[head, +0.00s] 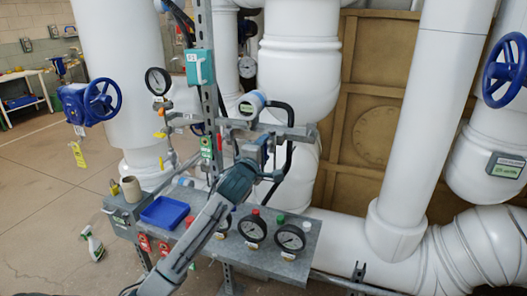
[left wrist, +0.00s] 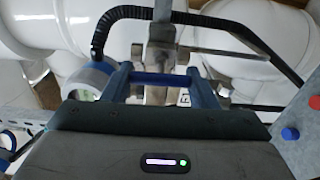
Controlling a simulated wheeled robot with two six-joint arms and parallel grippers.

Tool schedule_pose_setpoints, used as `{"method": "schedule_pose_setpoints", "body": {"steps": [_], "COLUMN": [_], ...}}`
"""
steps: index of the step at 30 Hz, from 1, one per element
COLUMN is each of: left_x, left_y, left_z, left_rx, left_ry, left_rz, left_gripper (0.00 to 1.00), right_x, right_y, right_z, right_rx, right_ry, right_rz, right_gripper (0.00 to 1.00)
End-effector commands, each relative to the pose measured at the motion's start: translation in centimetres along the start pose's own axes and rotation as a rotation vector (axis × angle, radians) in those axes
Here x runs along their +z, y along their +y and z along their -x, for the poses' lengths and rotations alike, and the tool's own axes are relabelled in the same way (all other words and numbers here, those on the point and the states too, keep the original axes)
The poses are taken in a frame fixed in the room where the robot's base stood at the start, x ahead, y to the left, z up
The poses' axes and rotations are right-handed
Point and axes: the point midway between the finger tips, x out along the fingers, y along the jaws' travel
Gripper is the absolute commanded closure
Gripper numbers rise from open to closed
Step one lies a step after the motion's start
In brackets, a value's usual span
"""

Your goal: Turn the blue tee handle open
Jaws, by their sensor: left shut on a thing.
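My left gripper (head: 262,150) reaches up from the bottom of the head view to the pipework on the metal post. It is shut on the blue tee handle (left wrist: 155,78), whose bar shows between the fingers in the left wrist view. In the head view the gripper mostly hides the handle. Grey metal fittings (left wrist: 161,45) stand just beyond the handle. The handle's exact angle is hard to tell. My right gripper is not in view.
A grey shelf (head: 205,262) below holds a blue tray (head: 165,212) and dark round gauges (head: 252,229). A black hose (head: 289,150) curves close to the gripper. Large white pipes (head: 300,60) stand behind. A blue handwheel (head: 102,101) is at left, with open floor beneath.

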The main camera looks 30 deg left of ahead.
Motion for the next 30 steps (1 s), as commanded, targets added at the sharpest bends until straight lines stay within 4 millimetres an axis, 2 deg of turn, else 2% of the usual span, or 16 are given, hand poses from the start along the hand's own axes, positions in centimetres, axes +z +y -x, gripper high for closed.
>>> {"method": "schedule_pose_setpoints", "body": {"steps": [4,5,7,8,16,19,24,30], "left_x": [0.0,0.0,0.0,0.0,0.0,0.0,0.0,0.0], "left_y": [0.0,0.0,0.0,0.0,0.0,-0.2,-0.3,-0.3], "left_z": [0.0,0.0,0.0,0.0,0.1,0.7,3.5,7.5], "left_rx": [0.0,0.0,0.0,0.0,0.0,0.0,0.001,0.001], "left_ry": [0.0,0.0,0.0,0.0,0.0,-0.001,-0.001,-0.002], "left_rz": [0.002,0.002,0.002,0.001,0.0,-0.002,-0.004,-0.005], "left_gripper": [0.7,0.41,0.28,0.25,0.25,0.25,0.25,0.25], "right_x": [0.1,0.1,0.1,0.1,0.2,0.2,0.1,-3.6], "right_y": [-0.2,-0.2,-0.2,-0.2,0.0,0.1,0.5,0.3], "right_z": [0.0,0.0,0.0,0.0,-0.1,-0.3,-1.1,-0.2], "right_rx": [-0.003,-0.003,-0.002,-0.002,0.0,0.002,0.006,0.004], "right_ry": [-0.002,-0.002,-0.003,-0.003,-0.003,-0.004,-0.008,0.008], "right_rz": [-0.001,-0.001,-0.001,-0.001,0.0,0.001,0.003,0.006], "right_gripper": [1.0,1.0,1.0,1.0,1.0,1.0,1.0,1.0]}}
